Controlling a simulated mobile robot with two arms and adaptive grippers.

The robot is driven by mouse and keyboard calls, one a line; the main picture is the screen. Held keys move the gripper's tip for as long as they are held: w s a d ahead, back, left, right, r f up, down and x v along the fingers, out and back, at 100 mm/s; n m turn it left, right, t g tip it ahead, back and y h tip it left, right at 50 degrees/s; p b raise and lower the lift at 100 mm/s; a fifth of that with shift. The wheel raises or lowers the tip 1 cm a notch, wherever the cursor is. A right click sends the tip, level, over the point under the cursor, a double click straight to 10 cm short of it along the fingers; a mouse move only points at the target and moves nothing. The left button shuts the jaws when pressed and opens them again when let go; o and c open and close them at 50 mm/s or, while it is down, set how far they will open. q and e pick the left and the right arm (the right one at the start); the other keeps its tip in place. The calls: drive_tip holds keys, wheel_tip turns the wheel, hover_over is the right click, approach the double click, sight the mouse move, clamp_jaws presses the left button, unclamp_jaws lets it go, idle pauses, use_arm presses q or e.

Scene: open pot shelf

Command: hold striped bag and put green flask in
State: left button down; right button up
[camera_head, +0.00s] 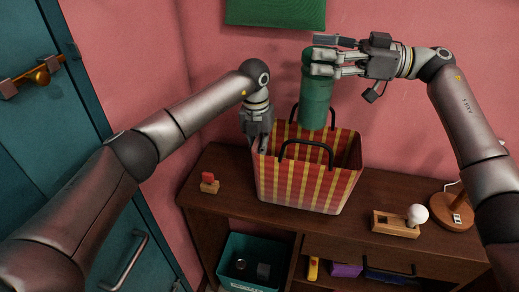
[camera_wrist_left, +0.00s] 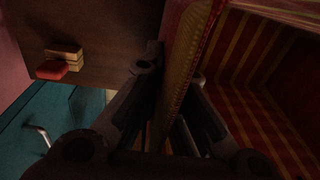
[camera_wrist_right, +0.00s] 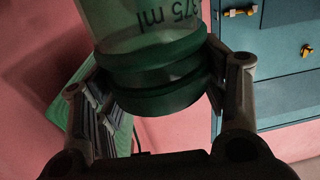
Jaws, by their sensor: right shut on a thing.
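The striped bag (camera_head: 304,184), red and yellow with black handles, stands open on the wooden cabinet. My left gripper (camera_head: 260,145) points down at its left rim. In the left wrist view its fingers lie close on both sides of the bag's wall (camera_wrist_left: 182,75), pinching it. My right gripper (camera_head: 322,63) is shut on the green flask (camera_head: 315,101) near its top and holds it upright. The flask's lower end shows over the bag's opening, in front of the back handle. In the right wrist view the flask (camera_wrist_right: 155,72) sits between the fingers, with "375 ml" marked on it.
A small block with a red top (camera_head: 208,183) is left of the bag. A wooden holder with a white ball (camera_head: 417,214) and a lamp base (camera_head: 451,211) are on the right. A teal bin (camera_head: 254,262) is on the shelf below. A teal door (camera_head: 88,100) is at left.

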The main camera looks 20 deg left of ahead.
drive_tip(key=shift+f, duration=1.5)
drive_tip(key=o, duration=1.4)
drive_tip(key=shift+d, duration=0.1)
drive_tip(key=d, duration=0.8)
drive_tip(key=w+d, duration=0.1)
drive_tip(key=d, duration=0.3)
drive_tip(key=shift+a, duration=0.1)
use_arm(q)
drive_tip(key=c, duration=1.6)
unclamp_jaws()
drive_tip(key=shift+o, duration=0.2)
